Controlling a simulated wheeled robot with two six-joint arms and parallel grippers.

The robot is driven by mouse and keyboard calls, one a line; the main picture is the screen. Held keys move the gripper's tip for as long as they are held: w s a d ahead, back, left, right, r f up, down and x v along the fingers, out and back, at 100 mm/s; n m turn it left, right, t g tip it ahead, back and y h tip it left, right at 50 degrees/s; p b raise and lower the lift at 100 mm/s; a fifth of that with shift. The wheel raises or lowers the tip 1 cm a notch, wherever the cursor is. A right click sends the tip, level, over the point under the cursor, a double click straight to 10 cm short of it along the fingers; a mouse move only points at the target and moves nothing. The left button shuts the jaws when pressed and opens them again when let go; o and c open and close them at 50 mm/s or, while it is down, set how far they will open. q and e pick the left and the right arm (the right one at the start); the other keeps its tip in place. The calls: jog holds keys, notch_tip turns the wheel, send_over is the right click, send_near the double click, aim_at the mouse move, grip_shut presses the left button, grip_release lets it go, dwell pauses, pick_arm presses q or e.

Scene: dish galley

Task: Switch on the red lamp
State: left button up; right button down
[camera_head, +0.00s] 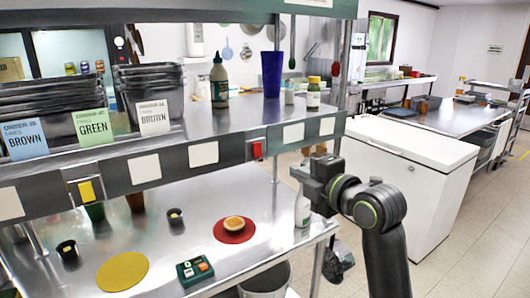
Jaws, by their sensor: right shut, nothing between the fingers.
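A red switch (256,150) sits in a dark housing on the front edge of the shelf, towards its right end. A yellow switch (86,190) sits on the same edge further left. I cannot make out a lit red lamp. A red round mat (221,238) with a bun (233,223) on it lies on the steel counter below the red switch. My right gripper (303,171) is shut and empty, to the right of the red switch and a little lower, apart from it in the picture. My left gripper is not in view.
A white spray bottle (302,208) stands at the counter's right edge, close to my right gripper in the picture. A yellow mat (122,271) and a green button box (194,270) lie on the counter. A blue cup (271,74) and bottles stand on the shelf. A white chest (410,180) is at right.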

jog(key=shift+w, duration=0.15)
jog(key=p, duration=0.5)
send_near(259, 156)
jog(key=x, duration=0.5)
jog(key=shift+w+a+r, duration=0.1)
jog(key=shift+a+r, duration=0.05)
jog(key=shift+r, duration=0.05)
jog(key=shift+p+x, duration=0.35)
jog(key=shift+x, duration=0.45)
jog(key=shift+f, duration=0.1)
jog(key=b, duration=0.2)
jog(key=shift+w+f+b, duration=0.1)
jog(key=shift+f+b, duration=0.2)
jog(key=shift+f, duration=0.05)
jog(key=shift+r, duration=0.3)
